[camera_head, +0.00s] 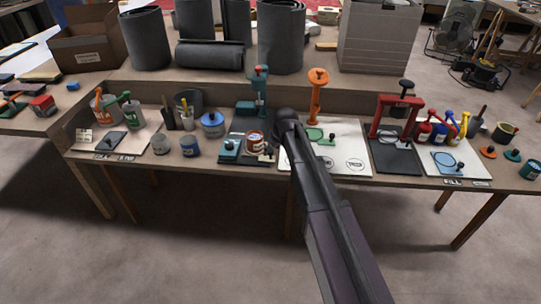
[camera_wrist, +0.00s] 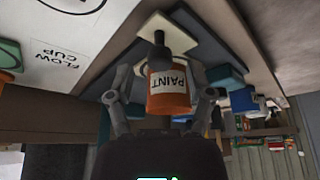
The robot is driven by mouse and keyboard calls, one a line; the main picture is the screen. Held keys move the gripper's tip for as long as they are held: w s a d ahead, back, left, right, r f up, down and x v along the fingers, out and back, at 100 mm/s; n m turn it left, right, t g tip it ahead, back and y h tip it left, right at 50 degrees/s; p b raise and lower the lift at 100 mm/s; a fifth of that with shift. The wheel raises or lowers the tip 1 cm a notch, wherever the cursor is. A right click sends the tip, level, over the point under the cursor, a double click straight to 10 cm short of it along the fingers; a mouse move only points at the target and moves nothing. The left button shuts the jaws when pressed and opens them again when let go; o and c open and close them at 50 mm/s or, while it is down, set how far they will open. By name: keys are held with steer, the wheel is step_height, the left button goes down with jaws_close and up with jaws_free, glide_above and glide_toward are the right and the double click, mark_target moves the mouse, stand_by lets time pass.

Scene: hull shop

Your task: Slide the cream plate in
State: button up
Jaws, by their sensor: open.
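The cream plate (camera_wrist: 178,36) is a small flat slab with a dark knob (camera_wrist: 158,45), in the upper middle of the wrist view. In the head view the cream plate (camera_head: 266,158) shows as a small patch at the front of a dark base, partly hidden. An orange can labelled PAINT (camera_wrist: 168,88) stands right beside it; it also shows in the head view (camera_head: 254,141). My gripper (camera_wrist: 160,96) is open, its two fingers apart, with the can and knob seen between them. Contact with either cannot be told.
A teal press (camera_head: 258,95) stands behind the can, with a teal block (camera_head: 230,147) to its left. To the right is a white board (camera_head: 350,150) with an orange stand (camera_head: 317,95). A red frame (camera_head: 395,115) stands farther right. The floor in front is clear.

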steer(key=shift+b+x, duration=0.5)
steer(key=shift+x, duration=0.25)
jaws_close()
